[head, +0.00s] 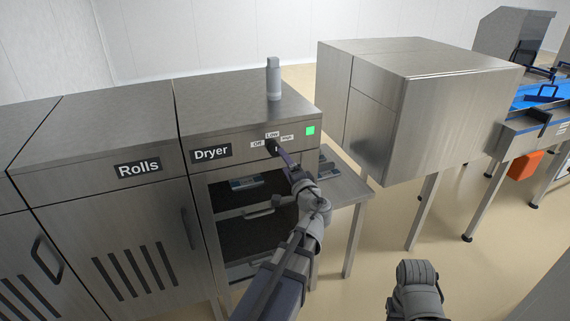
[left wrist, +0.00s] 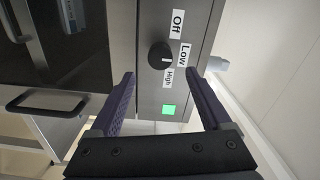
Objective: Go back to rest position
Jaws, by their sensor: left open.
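My left gripper (head: 275,150) is open in front of the dryer's control panel, at the dark round knob. In the left wrist view, my left gripper (left wrist: 160,80) has its two fingers spread apart with nothing between the tips. The knob (left wrist: 159,55) shows just beyond the fingertips, and its white mark seems to point towards the Low label (left wrist: 185,55).
The dryer (head: 240,140) has open shelves below the panel, with trays inside. A grey bottle-like object (head: 274,80) stands on its top. The Rolls cabinet (head: 95,165) is to the left. A large steel machine (head: 440,110) and a blue conveyor (head: 540,95) are at right.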

